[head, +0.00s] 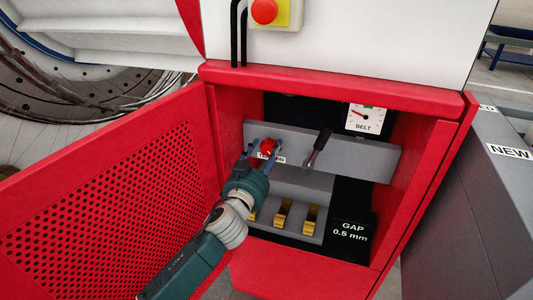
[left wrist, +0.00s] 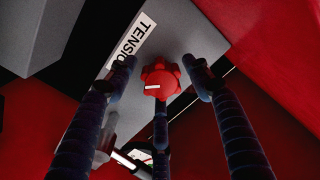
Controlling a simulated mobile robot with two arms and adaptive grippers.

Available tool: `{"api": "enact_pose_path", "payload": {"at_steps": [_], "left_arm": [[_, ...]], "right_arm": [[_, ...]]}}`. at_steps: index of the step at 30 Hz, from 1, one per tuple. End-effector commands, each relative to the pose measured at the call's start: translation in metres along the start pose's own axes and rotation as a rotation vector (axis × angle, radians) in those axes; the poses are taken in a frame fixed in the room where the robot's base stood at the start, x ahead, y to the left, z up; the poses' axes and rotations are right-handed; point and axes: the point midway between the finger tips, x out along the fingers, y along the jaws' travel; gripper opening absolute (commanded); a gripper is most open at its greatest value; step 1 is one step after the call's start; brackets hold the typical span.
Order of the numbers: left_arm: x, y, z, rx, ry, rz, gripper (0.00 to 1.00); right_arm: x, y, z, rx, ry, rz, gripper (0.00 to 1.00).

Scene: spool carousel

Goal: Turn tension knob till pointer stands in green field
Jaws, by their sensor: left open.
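The red lobed tension knob (head: 268,146) sits on a grey panel inside the open red cabinet. In the left wrist view the knob (left wrist: 160,78) shows face-on, with a white mark on it, beside the label "TENSION" (left wrist: 132,45), partly cut off by a finger. My left gripper (head: 265,149) is open. Its three dark fingers reach around the knob, with visible gaps at the sides. The white BELT gauge (head: 362,125) is at the upper right of the cabinet. Its red pointer leans up and left, apart from the small green field at the top. My right gripper is not in view.
A dark-handled lever (head: 319,149) stands out from the panel right of the knob. Brass-coloured parts (head: 283,213) sit below. The perforated red door (head: 115,195) stands open left of my arm. A red button (head: 264,11) is above the cabinet.

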Motion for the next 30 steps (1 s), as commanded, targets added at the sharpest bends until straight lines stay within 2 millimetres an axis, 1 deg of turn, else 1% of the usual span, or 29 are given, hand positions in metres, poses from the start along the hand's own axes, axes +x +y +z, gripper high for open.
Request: {"api": "enact_pose_path", "payload": {"at_steps": [8, 15, 30], "left_arm": [[0.0019, 0.0003, -0.0003, -0.001, 0.000, 0.001, 0.51], [0.0017, 0.0001, 0.0001, 0.000, -0.001, 0.000, 0.07], [0.0014, 0.0000, 0.0023, 0.010, -0.005, 0.000, 0.06]], "right_arm": [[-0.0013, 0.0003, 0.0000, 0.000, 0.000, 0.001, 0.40], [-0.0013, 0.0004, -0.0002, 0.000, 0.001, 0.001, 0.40], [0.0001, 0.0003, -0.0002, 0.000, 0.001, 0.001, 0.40]]}}
